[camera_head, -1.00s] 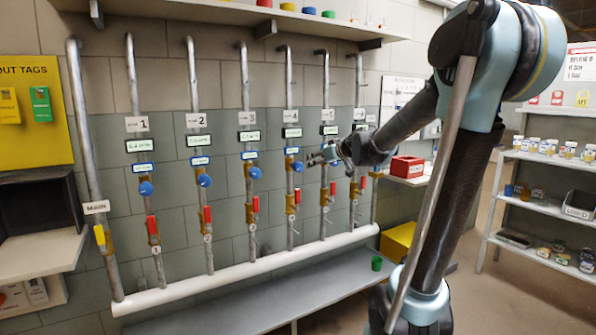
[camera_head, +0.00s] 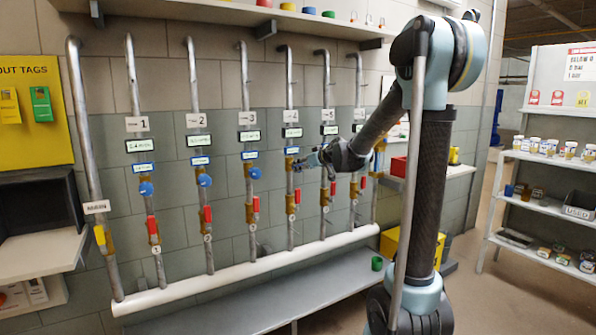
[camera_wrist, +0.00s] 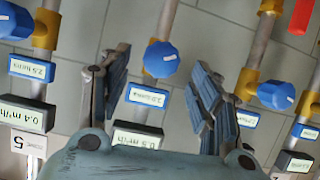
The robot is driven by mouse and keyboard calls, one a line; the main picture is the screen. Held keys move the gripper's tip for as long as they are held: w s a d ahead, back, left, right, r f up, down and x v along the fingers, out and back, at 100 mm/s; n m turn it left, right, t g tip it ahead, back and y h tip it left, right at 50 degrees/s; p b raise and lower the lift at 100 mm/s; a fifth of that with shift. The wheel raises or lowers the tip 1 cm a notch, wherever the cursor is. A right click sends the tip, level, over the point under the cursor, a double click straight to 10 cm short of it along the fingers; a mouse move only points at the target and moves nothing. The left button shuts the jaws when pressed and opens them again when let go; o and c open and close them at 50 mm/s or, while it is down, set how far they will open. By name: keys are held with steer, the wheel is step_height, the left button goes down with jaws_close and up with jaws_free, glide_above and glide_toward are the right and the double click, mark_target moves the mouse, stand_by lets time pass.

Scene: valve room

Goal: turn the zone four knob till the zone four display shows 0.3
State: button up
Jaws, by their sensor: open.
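The zone four pipe carries a display (camera_head: 291,132), which also shows upside down in the wrist view (camera_wrist: 137,136) and appears to read 0.5 m³/h. A blue turns label (camera_wrist: 146,96) sits between it and the blue zone four knob (camera_wrist: 161,58). The knob has a white pointer mark. My gripper (camera_wrist: 162,64) is open, with one finger to each side of the knob in the wrist view; no contact can be seen. In the head view my gripper (camera_head: 304,162) is at the zone four pipe and mostly hides the knob.
The neighbouring zone three knob (camera_wrist: 277,94) and zone five knob (camera_wrist: 7,24) flank the fingers in the wrist view. Red-handled valves, such as the zone three one (camera_head: 256,204), sit lower on the pipes. A white pipe (camera_head: 240,272) runs along the bottom.

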steer(key=shift+x, duration=3.1)
steer(key=c, duration=1.1)
